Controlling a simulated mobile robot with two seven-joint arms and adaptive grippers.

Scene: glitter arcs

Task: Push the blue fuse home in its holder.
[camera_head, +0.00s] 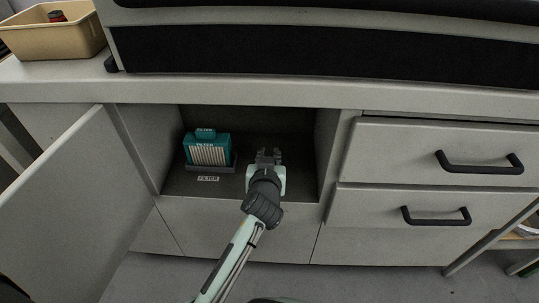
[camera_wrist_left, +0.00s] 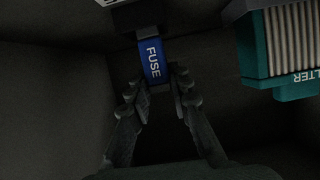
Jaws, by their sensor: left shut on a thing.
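The blue fuse (camera_wrist_left: 152,60), lettered FUSE, shows at the top middle of the left wrist view. Its upper end meets a dark block (camera_wrist_left: 135,15), which looks like the holder; how deep the fuse sits in it I cannot tell. My left gripper (camera_wrist_left: 159,80) is shut on the fuse's near end, one finger at each side. In the head view the left gripper (camera_head: 268,156) reaches into the open cabinet compartment, and its fingers hide the fuse and holder there. My right gripper is not in view.
A teal filter (camera_head: 208,150) stands in a dark tray left of my gripper; it also shows in the left wrist view (camera_wrist_left: 290,45). The compartment walls close in on both sides. An open door (camera_head: 75,205) stands at the left, drawers (camera_head: 440,150) at the right.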

